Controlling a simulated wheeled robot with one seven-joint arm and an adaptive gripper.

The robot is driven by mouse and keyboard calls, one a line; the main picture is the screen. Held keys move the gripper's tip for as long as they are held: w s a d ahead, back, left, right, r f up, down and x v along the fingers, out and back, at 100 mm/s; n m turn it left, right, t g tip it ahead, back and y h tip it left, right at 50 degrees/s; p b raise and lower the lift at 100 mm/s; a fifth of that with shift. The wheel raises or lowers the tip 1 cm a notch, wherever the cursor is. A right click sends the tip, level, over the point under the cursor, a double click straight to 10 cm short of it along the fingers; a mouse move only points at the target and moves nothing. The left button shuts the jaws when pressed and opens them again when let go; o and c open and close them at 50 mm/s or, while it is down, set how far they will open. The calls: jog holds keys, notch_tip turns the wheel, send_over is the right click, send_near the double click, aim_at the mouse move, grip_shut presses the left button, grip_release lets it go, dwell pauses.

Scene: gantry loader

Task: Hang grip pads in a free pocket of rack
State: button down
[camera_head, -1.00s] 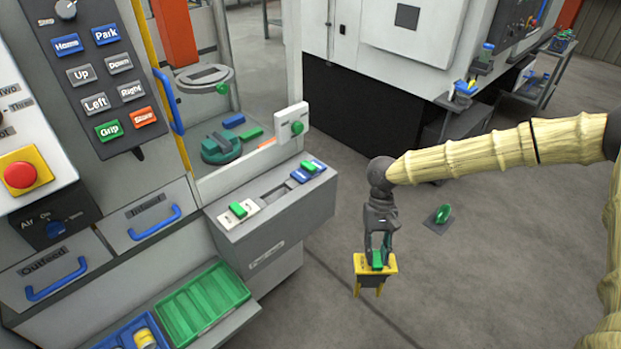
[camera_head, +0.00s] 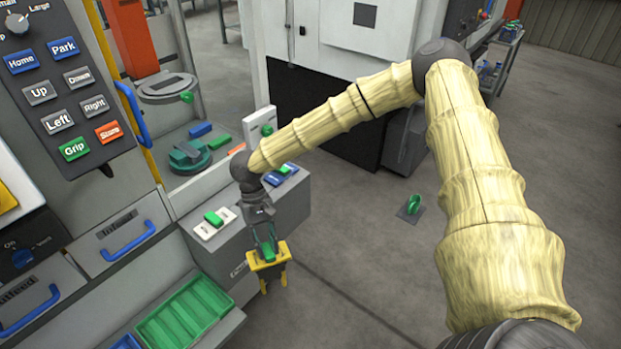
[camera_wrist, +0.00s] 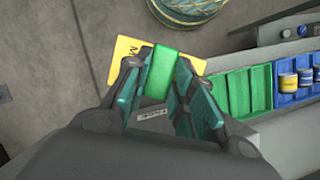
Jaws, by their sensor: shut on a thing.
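In the wrist view the yellow plate (camera_wrist: 124,50) and green handle (camera_wrist: 161,72) show between the fingers. The grip pads hang in the air just in front of the grey rack (camera_head: 222,260), apart from it in the head view. A white piece with a green handle (camera_head: 214,218) sits in the rack's left pocket. A blue piece (camera_head: 273,179) sits at its right end. My wrist hides the middle of the rack top.
A green tray (camera_head: 150,335) lies below the rack at left, with a blue tray (camera_wrist: 286,97) beside it holding small containers. A button panel (camera_head: 75,100) and blue-handled drawers stand at left. A green-handled piece (camera_head: 413,204) is on the floor.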

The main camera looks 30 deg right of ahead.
jog(key=s+d+r+m+t+y+p, duration=0.1)
jog(key=d+r+m+t+y, duration=0.15)
jog(key=d+r+m, duration=0.5)
jog(key=s+d+r+m+t+y+p, duration=0.15)
jog(key=d+r+m+t, duration=0.3)
jog(key=r+m, duration=0.6)
jog(key=s+r+m+t+h+p, duration=0.25)
jog(key=s+r+m, duration=0.25)
jog(key=m, duration=0.7)
jog(key=w+a+b, duration=0.2)
jog(key=w+a, duration=0.2)
jog(key=w, duration=0.8)
jog(key=w+a+b, duration=0.3)
jog(key=w+a, duration=0.1)
jog(key=w, duration=0.8)
jog(key=shift+w+r+b, duration=0.2)
jog(key=shift+w+b, duration=0.1)
jog(key=shift+w, duration=0.1)
dwell(1.0)
jog(key=shift+a+h, duration=0.1)
jog(key=shift+h, duration=0.15)
jog(key=shift+f, duration=0.45)
dwell(0.5)
